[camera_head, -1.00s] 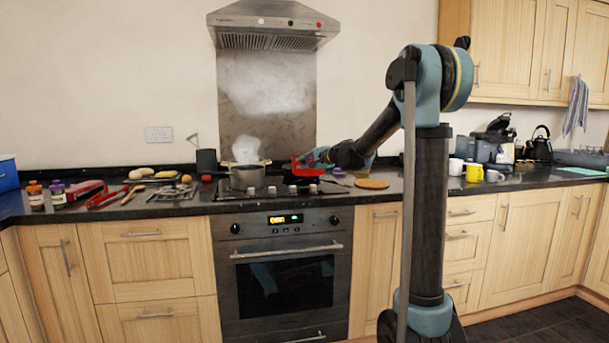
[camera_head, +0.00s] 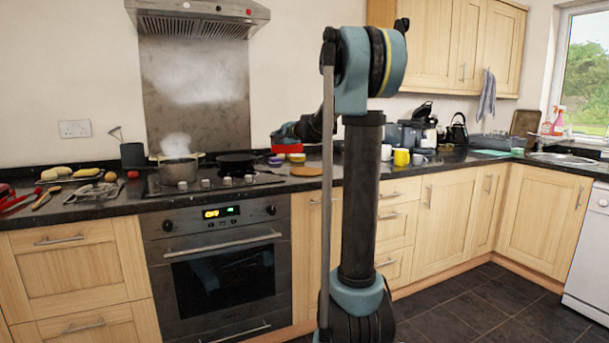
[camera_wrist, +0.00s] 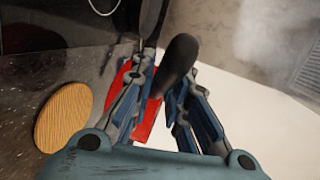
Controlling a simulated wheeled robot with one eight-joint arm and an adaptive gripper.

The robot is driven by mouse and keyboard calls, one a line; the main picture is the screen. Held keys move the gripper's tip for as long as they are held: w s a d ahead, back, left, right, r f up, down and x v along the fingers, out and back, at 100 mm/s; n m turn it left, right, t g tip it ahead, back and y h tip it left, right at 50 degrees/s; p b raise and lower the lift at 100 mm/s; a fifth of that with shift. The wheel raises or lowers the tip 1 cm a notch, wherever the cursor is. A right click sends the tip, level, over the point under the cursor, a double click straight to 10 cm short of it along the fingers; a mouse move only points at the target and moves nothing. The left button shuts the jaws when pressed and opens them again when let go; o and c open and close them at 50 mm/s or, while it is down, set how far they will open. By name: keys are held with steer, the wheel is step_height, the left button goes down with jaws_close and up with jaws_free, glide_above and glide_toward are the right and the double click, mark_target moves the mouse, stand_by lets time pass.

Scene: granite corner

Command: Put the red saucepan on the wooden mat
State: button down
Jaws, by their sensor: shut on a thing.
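The red saucepan (camera_head: 287,148) is held in the air above the counter, right of the hob, and partly hidden by my arm. My gripper (camera_head: 277,134) is shut on it. In the wrist view, my gripper's fingers (camera_wrist: 165,85) close around its dark handle (camera_wrist: 180,58); its red body (camera_wrist: 146,122) shows behind the fingers, partly covered. The round wooden mat (camera_head: 306,171) lies bare on the dark counter just below and right of the saucepan. It also shows in the wrist view (camera_wrist: 64,117), to the left of the saucepan.
A steaming grey pot (camera_head: 179,170) and a black frying pan (camera_head: 236,159) stand on the hob. A yellow mug (camera_head: 401,157) and other cups stand right of the mat. Small purple-lidded items lie near the hob's right edge. Utensils and food lie left of the hob.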

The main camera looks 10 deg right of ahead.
steer(key=d+m+h, duration=0.2)
steer(key=d, duration=0.5)
steer(key=shift+t, duration=0.4)
steer(key=shift+d+f, duration=0.15)
steer(key=shift+f, duration=2.3)
steer(key=shift+d+f, duration=0.15)
steer(key=shift+f, duration=2.25)
steer(key=c, duration=1.6)
jaws_free()
steer(key=shift+o, duration=0.2)
steer(key=shift+s, duration=0.1)
steer(key=v, duration=1.1)
steer(key=shift+s, duration=0.3)
